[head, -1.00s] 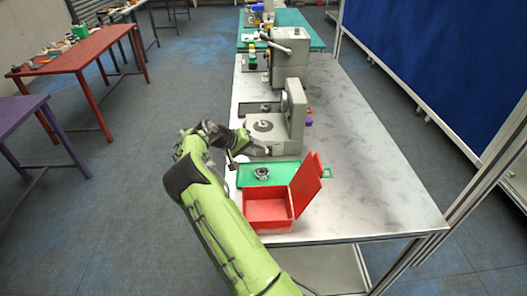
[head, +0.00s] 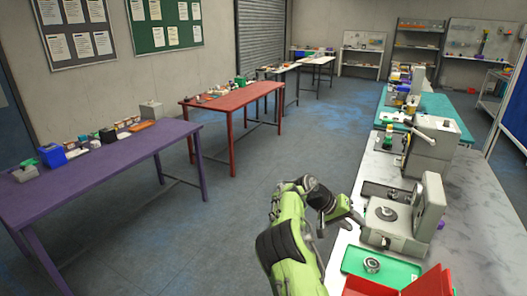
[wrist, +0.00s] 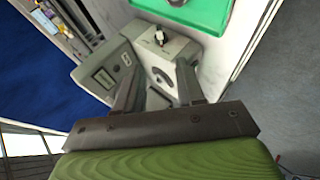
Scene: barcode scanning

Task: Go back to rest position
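My gripper (wrist: 158,72) shows in the wrist view with its two dark fingers apart. Nothing is held between them, and a grey machine shows beyond. In the head view my gripper (head: 347,214) is at the end of my bent green arm, at the left edge of the metal table (head: 345,247). It is left of the grey machine with a round plate (head: 397,222). The fingers are too small to read there.
A green tray (head: 405,270) with a small metal ring (head: 372,265) and an open red box (head: 430,284) are at the near end of the metal table. A red table (head: 235,98) and a purple table (head: 105,172) stand left. The floor between is clear.

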